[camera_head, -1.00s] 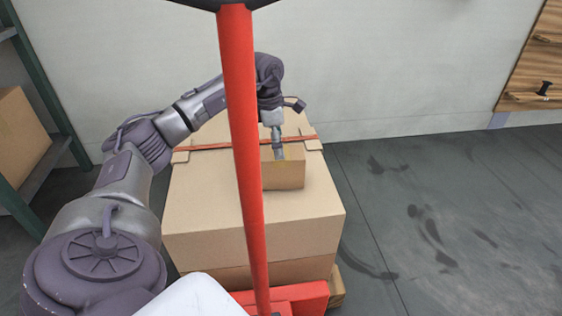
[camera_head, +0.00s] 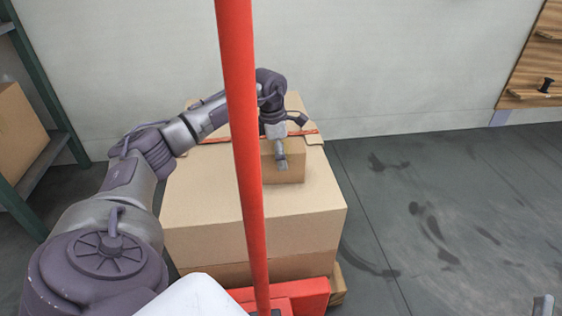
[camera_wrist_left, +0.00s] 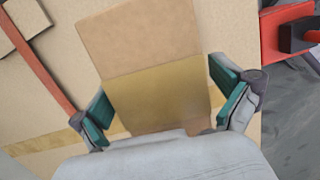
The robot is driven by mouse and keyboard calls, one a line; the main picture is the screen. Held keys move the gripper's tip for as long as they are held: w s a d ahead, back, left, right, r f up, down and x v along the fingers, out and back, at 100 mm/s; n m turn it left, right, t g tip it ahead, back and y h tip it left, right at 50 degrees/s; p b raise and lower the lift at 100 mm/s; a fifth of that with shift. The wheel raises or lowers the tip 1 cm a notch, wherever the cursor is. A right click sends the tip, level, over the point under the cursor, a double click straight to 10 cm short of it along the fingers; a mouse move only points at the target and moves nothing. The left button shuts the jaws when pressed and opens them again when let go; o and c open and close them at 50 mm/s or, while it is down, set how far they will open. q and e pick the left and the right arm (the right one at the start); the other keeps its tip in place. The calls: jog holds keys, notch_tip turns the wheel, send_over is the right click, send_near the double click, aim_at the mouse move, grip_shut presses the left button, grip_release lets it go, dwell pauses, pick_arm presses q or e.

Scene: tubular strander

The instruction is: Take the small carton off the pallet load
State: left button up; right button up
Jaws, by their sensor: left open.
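The small carton (camera_head: 292,172) is a plain brown box on top of the large carton stack of the pallet load, near its strap. In the left wrist view, the small carton (camera_wrist_left: 150,60) shows between the two spread, green-padded fingers of my left gripper (camera_wrist_left: 166,105). The gripper is open; I cannot tell whether either finger touches the carton. A grey tip at the bottom right of the head view may belong to my right gripper (camera_head: 543,306); its jaws are not visible.
A red pole (camera_head: 241,140) rises in front of the large carton (camera_head: 255,225), from a red base (camera_head: 300,295). An orange strap (camera_wrist_left: 42,58) crosses the load. A green shelf (camera_head: 45,90) with a box stands at the left. The floor to the right is clear.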

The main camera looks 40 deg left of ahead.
pick_arm(q)
jog(key=c, duration=1.5)
jog(key=shift+c, duration=0.5)
jog(key=shift+r, duration=0.1)
